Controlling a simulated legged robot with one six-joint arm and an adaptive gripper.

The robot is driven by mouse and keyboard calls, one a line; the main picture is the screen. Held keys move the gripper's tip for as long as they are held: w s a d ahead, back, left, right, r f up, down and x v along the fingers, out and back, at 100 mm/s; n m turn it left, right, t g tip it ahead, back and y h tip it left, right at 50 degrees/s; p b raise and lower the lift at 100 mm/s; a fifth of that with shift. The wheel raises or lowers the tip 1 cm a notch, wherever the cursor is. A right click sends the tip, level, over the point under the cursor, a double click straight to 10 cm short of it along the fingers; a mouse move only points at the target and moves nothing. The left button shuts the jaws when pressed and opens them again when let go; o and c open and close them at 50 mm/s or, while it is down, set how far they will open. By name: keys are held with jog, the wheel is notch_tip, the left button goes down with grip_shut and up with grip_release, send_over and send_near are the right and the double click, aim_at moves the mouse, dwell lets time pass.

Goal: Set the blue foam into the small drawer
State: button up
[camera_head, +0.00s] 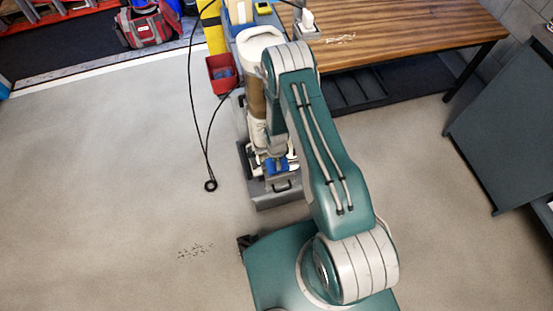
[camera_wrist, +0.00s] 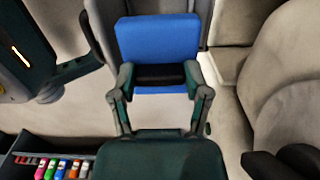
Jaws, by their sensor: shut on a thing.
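The blue foam (camera_wrist: 157,40) is a blue block with a black part at its near edge. It sits between the two fingers of my gripper (camera_wrist: 158,76) in the wrist view, and the gripper is shut on it. In the head view the foam (camera_head: 271,167) shows as a small blue patch at the end of my arm, and my gripper (camera_head: 278,163) is partly hidden by the arm. A grey open drawer (camera_head: 262,190) with a dark handle lies low beneath and around the foam in that view. I cannot tell whether the foam touches it.
A tall cart with a red bin (camera_head: 221,74) stands behind my arm. A wooden bench (camera_head: 400,30) is at the back right and a dark cabinet (camera_head: 505,125) at the right. A black cable (camera_head: 205,150) hangs left of the cart. Coloured bottles (camera_wrist: 62,169) show at lower left.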

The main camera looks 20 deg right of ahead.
jog(key=shift+f, duration=4.3)
jog(key=o, duration=1.2)
notch_tip(320, 180, up, 12)
jog(key=shift+f, duration=0.1)
jog(key=shift+s+r, duration=0.55)
jog(key=shift+s, duration=0.35)
jog(key=shift+s+r, duration=0.3)
jog(key=shift+r, duration=0.55)
jog(key=shift+s+r, duration=0.3)
jog(key=shift+r, duration=0.5)
jog(key=shift+s+r, duration=0.3)
jog(key=shift+r, duration=0.55)
